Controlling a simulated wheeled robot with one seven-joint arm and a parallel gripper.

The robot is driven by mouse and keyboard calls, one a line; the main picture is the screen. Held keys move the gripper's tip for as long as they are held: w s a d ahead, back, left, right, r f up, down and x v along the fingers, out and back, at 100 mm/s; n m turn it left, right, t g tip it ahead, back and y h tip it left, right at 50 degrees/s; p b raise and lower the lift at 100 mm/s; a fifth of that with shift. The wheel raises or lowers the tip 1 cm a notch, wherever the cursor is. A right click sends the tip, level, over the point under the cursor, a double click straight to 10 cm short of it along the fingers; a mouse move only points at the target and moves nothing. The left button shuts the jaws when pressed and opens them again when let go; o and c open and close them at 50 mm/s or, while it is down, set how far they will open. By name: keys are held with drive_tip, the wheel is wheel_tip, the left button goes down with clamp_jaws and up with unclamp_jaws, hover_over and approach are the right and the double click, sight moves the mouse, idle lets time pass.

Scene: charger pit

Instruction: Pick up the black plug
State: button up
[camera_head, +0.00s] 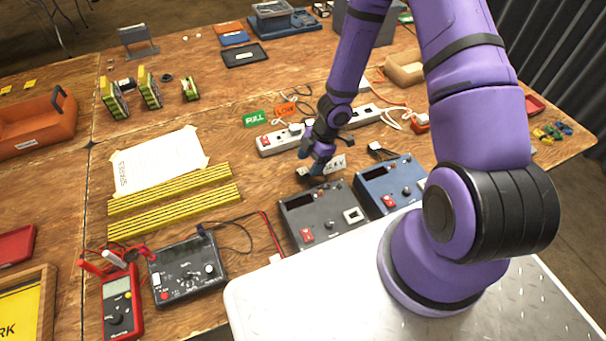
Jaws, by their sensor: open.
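My gripper (313,164) is open and reaches down to the wooden table, just in front of the white power strip. A small dark object (302,171), which may be the black plug, is beside and partly behind its fingertips. I cannot tell whether they touch. Another black plug-like piece with a thin cable (377,148) lies to the right, behind the blue box. The space between the fingers is too small to see clearly.
A white power strip (268,149) with plugs and cables runs behind my gripper. A white label (337,163) stands close on its right. A grey box (322,212) and a blue box (386,186) stand in front. Yellow strips (175,205) lie left.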

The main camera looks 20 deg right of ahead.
sight(303, 171)
drive_tip(key=shift+w+a+f, duration=0.2)
drive_tip(key=shift+a+f, duration=0.15)
drive_tip(key=shift+f, duration=0.35)
drive_tip(key=shift+w+a+f, duration=0.15)
drive_tip(key=shift+a+f, duration=0.15)
drive_tip(key=shift+f, duration=0.4)
drive_tip(key=shift+x, duration=1.05)
drive_tip(key=c, duration=1)
drive_tip(key=shift+r, duration=0.15)
drive_tip(key=shift+c, duration=0.2)
